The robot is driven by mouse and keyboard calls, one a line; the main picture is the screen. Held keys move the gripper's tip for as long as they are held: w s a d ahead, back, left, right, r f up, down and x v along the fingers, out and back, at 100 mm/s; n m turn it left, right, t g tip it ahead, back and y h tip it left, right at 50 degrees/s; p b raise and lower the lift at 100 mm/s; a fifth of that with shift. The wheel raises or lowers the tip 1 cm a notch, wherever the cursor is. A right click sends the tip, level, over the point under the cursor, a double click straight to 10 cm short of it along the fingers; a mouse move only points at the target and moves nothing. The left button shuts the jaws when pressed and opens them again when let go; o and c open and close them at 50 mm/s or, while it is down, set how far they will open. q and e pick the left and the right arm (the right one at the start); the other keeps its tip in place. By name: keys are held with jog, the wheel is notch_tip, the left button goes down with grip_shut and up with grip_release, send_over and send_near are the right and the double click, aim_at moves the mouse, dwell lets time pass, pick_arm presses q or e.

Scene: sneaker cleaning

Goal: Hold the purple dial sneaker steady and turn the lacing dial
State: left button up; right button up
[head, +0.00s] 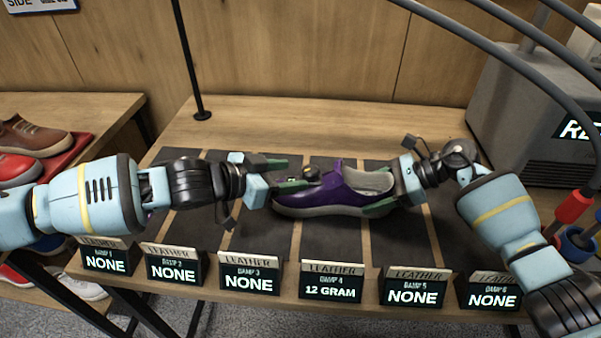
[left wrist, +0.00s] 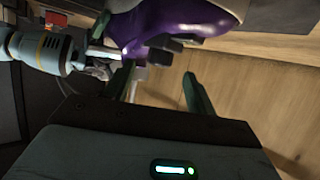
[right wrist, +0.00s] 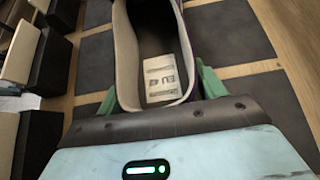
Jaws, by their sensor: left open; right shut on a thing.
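The purple sneaker (head: 335,190) with a grey sole lies on the dark mats, toe to the left. My right gripper (head: 393,195) is shut on its heel. In the right wrist view the fingers (right wrist: 158,95) sit on both sides of the heel of the sneaker (right wrist: 122,55). A small dark dial (head: 311,173) shows on top near the toe. My left gripper (head: 284,176) is open at the toe end, close to the dial. Contact cannot be told. In the left wrist view the open fingers (left wrist: 160,88) are empty, with the purple sneaker (left wrist: 185,24) beyond.
A row of label stands runs along the table's front edge; one (head: 331,282) reads 12 GRAM, the others NONE. A grey machine (head: 525,110) stands at the right. Other shoes (head: 30,140) sit on a shelf at the left. The wooden tabletop (head: 290,115) behind the mats is clear.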

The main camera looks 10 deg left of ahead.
aim_at(304, 174)
pick_arm(q)
jog(key=shift+x, duration=2)
jog(key=c, duration=1)
